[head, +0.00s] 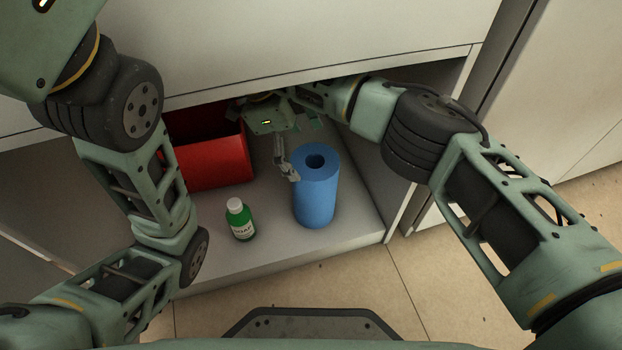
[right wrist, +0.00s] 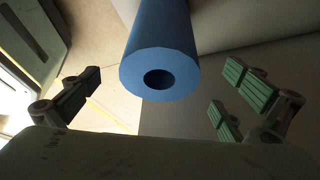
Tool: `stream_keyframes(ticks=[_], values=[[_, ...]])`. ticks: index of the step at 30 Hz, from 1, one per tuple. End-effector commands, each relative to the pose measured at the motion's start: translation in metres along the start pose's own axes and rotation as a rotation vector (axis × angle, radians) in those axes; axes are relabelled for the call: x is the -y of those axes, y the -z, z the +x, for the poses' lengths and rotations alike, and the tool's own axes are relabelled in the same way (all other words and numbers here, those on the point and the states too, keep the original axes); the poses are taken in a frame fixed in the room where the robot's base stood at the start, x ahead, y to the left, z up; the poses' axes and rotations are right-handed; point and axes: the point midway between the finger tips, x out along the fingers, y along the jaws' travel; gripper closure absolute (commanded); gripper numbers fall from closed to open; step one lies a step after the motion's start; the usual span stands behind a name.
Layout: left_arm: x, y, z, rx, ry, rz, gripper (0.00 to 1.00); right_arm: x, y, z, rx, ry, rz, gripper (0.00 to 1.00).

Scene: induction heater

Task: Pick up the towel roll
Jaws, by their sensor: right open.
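The towel roll (head: 316,195) is a blue upright cylinder with a dark hole in its top. It stands on the floor of the low open cabinet, towards the right. My right gripper (head: 291,174) is inside the cabinet, at the upper left side of the roll, with one finger showing beside it. In the right wrist view the open fingers (right wrist: 160,92) are spread wide, with the roll's end (right wrist: 180,55) between them and clear space on both sides. Nothing is held. My left arm shows at the left, but its fingers are outside the picture.
A red box (head: 215,160) stands at the back left of the cabinet. A green soap bottle (head: 240,222) with a white cap stands left of the roll. The cabinet's upper edge (head: 330,72) is close above my right wrist, and its right wall (head: 405,190) is near the arm.

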Motion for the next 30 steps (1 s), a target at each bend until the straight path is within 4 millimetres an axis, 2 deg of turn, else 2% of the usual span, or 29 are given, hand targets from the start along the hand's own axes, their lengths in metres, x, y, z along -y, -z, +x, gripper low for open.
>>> stream_keyframes(ticks=[1, 8, 17, 25, 30], values=[[-0.001, 0.002, -0.005, 0.000, 0.000, 0.000, 0.83, 0.000, -0.001, 0.009, -0.001, -0.003, -0.001, 0.00], [-0.003, 0.005, -0.014, 0.000, 0.000, 0.000, 0.83, 0.000, 0.000, 0.030, 0.000, -0.002, -0.001, 0.00], [-0.008, 0.013, -0.037, -0.001, 0.000, 0.000, 0.83, 0.001, 0.004, 0.073, 0.000, -0.003, 0.000, 0.00], [-0.008, 0.013, -0.036, -0.001, -0.001, 0.000, 0.83, 0.002, 0.006, 0.074, -0.001, 0.000, 0.000, 0.00], [-0.008, 0.013, -0.035, -0.001, -0.001, 0.000, 0.83, 0.002, 0.006, 0.074, -0.001, 0.000, 0.000, 0.15]])
